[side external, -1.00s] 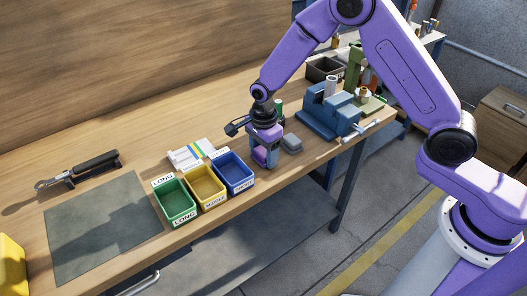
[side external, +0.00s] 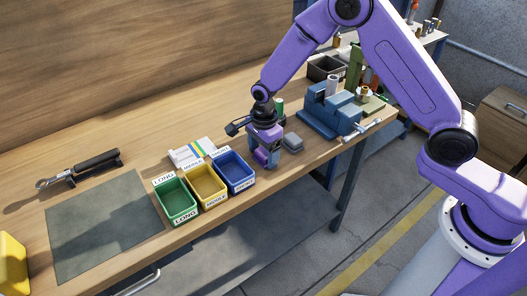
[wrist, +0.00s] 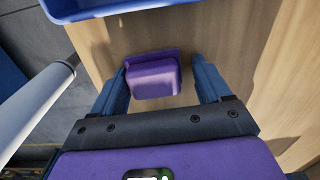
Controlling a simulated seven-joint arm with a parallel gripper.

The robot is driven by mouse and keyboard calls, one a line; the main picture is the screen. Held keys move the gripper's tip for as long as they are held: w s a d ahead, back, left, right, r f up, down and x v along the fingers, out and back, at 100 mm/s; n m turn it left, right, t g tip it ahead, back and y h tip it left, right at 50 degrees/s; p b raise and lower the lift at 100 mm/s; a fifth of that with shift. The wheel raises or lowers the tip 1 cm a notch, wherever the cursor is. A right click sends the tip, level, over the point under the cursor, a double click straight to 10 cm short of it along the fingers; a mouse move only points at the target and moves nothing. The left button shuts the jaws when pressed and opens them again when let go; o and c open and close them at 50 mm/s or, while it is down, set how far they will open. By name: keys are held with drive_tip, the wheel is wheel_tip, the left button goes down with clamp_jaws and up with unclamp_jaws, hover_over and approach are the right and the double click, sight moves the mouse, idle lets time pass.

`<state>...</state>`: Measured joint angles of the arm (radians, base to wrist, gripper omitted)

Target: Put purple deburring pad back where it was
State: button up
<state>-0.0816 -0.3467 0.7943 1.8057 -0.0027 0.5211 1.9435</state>
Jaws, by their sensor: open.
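The purple deburring pad (wrist: 153,76) lies on the wooden bench top between the two fingers of my gripper (wrist: 163,86) in the wrist view. The fingers are open, with a gap beside the pad, clearest on its right. In the side external view my gripper (side external: 267,158) is low over the bench, right of the blue bin, and the pad (side external: 261,156) shows partly behind a finger. A grey pad-like block (side external: 293,143) sits just right of the gripper.
Green (side external: 176,202), yellow (side external: 207,187) and blue (side external: 236,172) bins stand left of the gripper. A blue vise (side external: 331,112) stands to the right. The bench's front edge is close.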

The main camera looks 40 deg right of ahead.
sight(265, 152)
drive_tip(key=shift+s+f, duration=0.35)
drive_tip(key=shift+s, duration=0.2)
wheel_tip(265, 152, up, 18)
drive_tip(key=w, duration=0.1)
drive_tip(key=shift+w+d+r, duration=0.15)
drive_tip(key=shift+r, duration=0.05)
drive_tip(key=s+d+n, duration=0.4)
drive_tip(key=s+n, duration=0.6)
drive_tip(key=s, duration=0.1)
drive_tip(key=s+d+n, duration=0.3)
drive_tip(key=s+n, duration=0.7)
drive_tip(key=s, duration=0.1)
drive_tip(key=s+d+n, duration=0.4)
drive_tip(key=s+n, duration=0.6)
drive_tip(key=s, duration=0.1)
drive_tip(key=shift+d+r, duration=0.15)
drive_tip(key=shift+d, duration=0.2)
